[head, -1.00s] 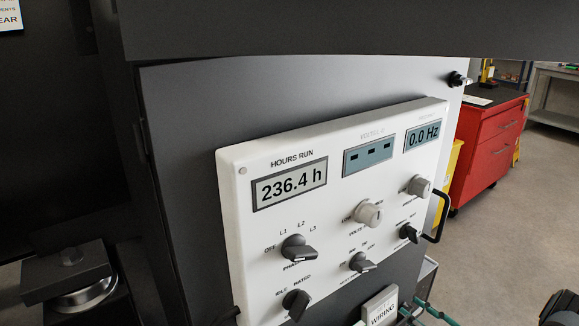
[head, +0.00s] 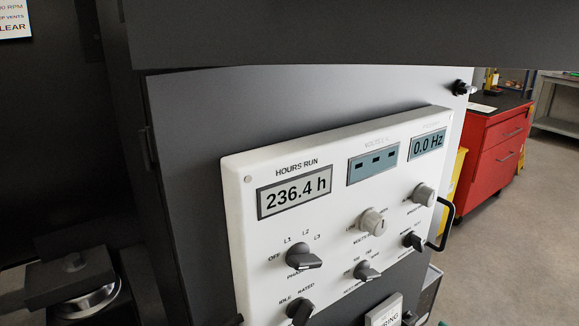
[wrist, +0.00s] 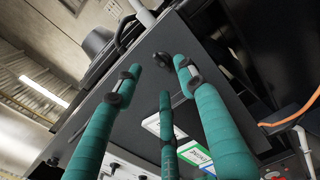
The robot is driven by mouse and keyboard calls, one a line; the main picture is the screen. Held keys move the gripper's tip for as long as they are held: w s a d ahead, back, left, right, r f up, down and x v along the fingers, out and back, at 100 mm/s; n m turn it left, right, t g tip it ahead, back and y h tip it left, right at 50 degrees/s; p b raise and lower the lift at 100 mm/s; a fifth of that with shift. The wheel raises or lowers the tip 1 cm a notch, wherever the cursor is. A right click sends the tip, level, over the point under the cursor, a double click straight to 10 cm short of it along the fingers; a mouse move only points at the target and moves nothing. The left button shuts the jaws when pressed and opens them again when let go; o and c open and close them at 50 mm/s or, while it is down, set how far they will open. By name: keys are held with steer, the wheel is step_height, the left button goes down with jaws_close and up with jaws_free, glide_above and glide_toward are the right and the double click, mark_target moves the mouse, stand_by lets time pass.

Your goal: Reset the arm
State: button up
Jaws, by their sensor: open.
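My gripper (wrist: 155,85) shows in the wrist view as three teal fingers with dark joints. The fingers are spread apart with nothing between them. A dark grey cabinet face (wrist: 150,100) lies beyond the fingertips; I cannot tell the exact gap. In the head view only a trace of teal shows at the bottom edge, below the white control panel (head: 345,215). The rest of my arm is out of that view.
The panel has several knobs, a display reading 236.4 h (head: 294,193) and one reading 0.0 Hz (head: 428,145). A black handle (head: 447,222) sticks out at its right. A red cabinet (head: 492,150) stands behind on open floor. An orange cable (wrist: 292,112) hangs right in the wrist view.

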mark_target(414, 321)
steer(key=v, duration=0.4)
steer(key=w+a+n+b, duration=0.1)
steer(key=w+a+n, duration=0.1)
steer(key=w+n, duration=0.1)
steer(key=w+a+n+b, duration=0.2)
steer(key=w, duration=0.1)
steer(key=w+a+n+b, duration=0.1)
steer(key=w+a+n, duration=0.1)
steer(key=w+n, duration=0.1)
steer(key=shift+a+f+n, duration=0.1)
steer(key=shift+a+n, duration=0.2)
steer(key=shift+a, duration=0.05)
steer(key=n+b, duration=0.2)
steer(key=n, duration=0.1)
steer(key=n+b, duration=0.5)
steer(key=n, duration=0.1)
steer(key=shift+s+r+n+b, duration=0.25)
steer(key=shift+r+n+b, duration=0.05)
steer(key=shift+n+b, duration=0.1)
steer(key=shift+s+d, duration=0.4)
steer(key=shift+s, duration=0.2)
